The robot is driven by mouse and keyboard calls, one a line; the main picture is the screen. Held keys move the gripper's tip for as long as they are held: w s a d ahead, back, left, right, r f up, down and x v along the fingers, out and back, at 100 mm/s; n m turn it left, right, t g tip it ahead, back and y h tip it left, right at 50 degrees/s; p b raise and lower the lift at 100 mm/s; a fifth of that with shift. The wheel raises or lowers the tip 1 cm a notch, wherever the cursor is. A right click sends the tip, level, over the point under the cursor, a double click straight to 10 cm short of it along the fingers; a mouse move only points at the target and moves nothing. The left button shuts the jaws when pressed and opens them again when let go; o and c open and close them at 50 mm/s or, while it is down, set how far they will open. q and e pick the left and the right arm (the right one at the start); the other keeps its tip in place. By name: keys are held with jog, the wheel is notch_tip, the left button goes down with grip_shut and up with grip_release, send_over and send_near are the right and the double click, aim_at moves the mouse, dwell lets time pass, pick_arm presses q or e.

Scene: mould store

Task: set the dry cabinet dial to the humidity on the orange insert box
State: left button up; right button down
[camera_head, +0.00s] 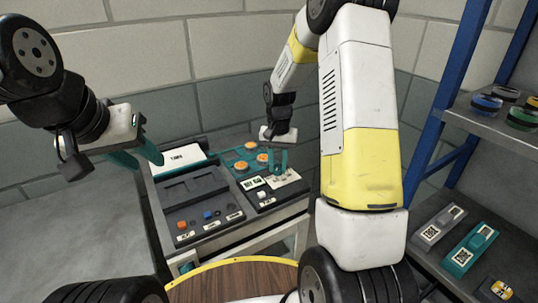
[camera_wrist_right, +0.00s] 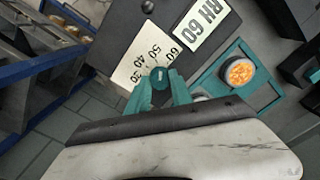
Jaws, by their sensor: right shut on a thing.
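The dial (camera_wrist_right: 160,80) sits on a pale scale plate (camera_wrist_right: 140,66) with numbers from about 30 to 60. My right gripper (camera_wrist_right: 160,90) is shut on the dial; in the head view the right gripper (camera_head: 278,161) reaches down at the plate (camera_head: 286,180). Which number the dial's mark points at I cannot tell. A label reading RH 60 (camera_wrist_right: 203,25) is beside the scale; it also shows in the head view (camera_head: 253,183). A round pot with orange contents (camera_wrist_right: 239,72) stands in a teal holder (camera_wrist_right: 205,82). My left gripper (camera_head: 138,157) is open and empty, left of the bench.
The bench unit has dark panels with small coloured knobs (camera_head: 208,214) and a white sheet (camera_head: 178,158). Several orange-topped pots (camera_head: 240,165) sit on the teal tray. A blue-framed shelf (camera_head: 450,90) on the right holds pucks and tagged blocks (camera_head: 470,250). A round wooden top (camera_head: 230,281) is in front.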

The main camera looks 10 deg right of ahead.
aim_at(278, 168)
jog(key=n, duration=0.5)
jog(key=shift+n, duration=0.3)
jog(key=n, duration=0.4)
jog(key=shift+n, duration=0.4)
jog(key=c, duration=1.1)
grip_release()
jog(key=shift+c, duration=0.2)
jog(key=shift+r, duration=3.95)
